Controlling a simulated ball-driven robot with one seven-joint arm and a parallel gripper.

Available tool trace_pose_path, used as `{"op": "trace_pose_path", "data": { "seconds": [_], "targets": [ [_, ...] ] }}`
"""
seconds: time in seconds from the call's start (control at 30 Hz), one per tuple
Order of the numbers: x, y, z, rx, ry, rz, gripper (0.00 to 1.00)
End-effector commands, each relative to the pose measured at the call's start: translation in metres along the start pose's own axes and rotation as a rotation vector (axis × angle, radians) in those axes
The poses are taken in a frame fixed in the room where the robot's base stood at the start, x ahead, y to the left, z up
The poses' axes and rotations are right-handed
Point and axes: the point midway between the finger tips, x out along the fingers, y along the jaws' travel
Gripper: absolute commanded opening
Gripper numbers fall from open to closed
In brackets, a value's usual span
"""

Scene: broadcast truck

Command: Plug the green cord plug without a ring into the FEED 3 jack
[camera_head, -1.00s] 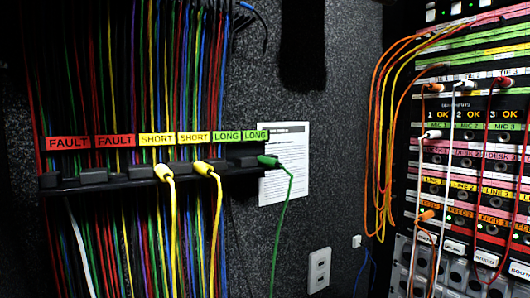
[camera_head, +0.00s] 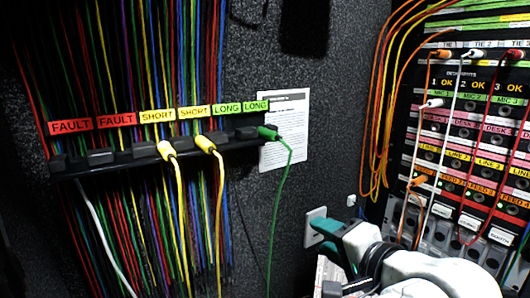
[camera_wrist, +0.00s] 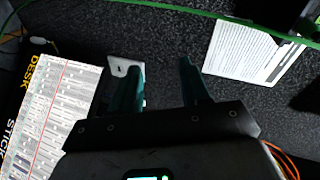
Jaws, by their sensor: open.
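A green cord plug (camera_head: 268,133) sits at the right end of the black holder bar, under the second green LONG label. Its green cord hangs down; I cannot make out a ring on it. The FEED 3 label (camera_head: 482,189) is in the orange row of the jack panel at right; its jack is small and hard to make out. My gripper (camera_head: 328,238) is open and empty, in front of the wall at lower right, below the green plug and left of the panel. In the wrist view its teal fingers (camera_wrist: 161,75) are apart, and the green cord (camera_wrist: 250,25) crosses the top.
The holder bar (camera_head: 110,168) also holds two yellow plugs (camera_head: 205,144). A white paper (camera_head: 290,120) is on the wall behind the green cord. A wall plate (camera_head: 315,222) is beside my gripper. Orange, white and red cords hang over the panel.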

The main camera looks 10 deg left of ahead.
Motion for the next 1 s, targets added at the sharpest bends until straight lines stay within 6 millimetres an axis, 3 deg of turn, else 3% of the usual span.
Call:
{"op": "trace_pose_path", "data": {
  "seconds": [0.03, 0.2, 0.4, 0.6, 1.0],
  "targets": [
    [-0.001, -0.028, -0.001, 0.025, -0.005, -0.045, 0.46],
    [-0.004, -0.099, -0.001, 0.124, -0.032, -0.172, 0.46],
    [-0.011, -0.155, 0.001, 0.208, -0.066, -0.271, 0.46],
    [-0.014, -0.174, 0.002, 0.240, -0.082, -0.306, 0.46],
    [-0.013, -0.175, 0.002, 0.241, -0.082, -0.307, 0.46]
  ]
}}
